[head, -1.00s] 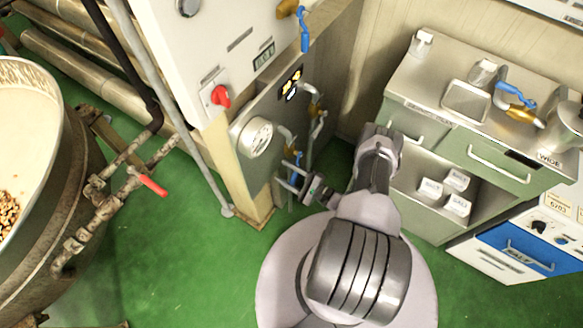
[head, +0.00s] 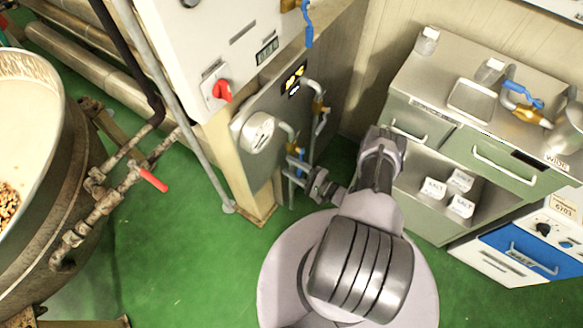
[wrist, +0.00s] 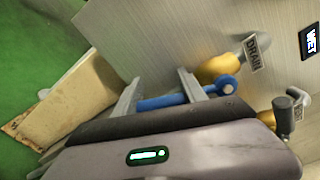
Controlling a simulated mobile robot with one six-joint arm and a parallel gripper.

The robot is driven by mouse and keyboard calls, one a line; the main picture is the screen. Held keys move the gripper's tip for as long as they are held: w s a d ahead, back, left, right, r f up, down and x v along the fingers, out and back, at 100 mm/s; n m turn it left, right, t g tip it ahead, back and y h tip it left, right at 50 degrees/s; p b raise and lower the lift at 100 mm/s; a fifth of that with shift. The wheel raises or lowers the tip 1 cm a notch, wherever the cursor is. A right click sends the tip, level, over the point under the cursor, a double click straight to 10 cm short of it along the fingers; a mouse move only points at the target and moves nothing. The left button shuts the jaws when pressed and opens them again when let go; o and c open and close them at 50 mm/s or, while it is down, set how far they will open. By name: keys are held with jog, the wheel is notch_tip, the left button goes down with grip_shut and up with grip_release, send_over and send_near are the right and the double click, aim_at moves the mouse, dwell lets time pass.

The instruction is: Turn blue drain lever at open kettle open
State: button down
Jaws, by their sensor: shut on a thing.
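The blue drain lever (wrist: 165,102) shows in the wrist view, running sideways from a round pivot on a brass valve (wrist: 218,68). A tag reading DRAIN (wrist: 257,52) sits beside the valve. My gripper (wrist: 160,84) is shut on the lever, with one finger on each side of it. In the head view my gripper (head: 300,174) is low at the side of the grey panel (head: 275,95), and the lever is mostly hidden there. The open kettle (head: 85,190), holding a pale mass and nuts, stands at the left.
A red-handled valve (head: 153,180) juts from the kettle's pipework. A steel cabinet (head: 440,130) stands to the right. Green floor (head: 180,260) is clear between kettle and panel.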

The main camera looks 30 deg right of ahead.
jog(key=c, duration=0.6)
grip_release()
jog(key=shift+c, duration=0.2)
jog(key=shift+r, duration=0.1)
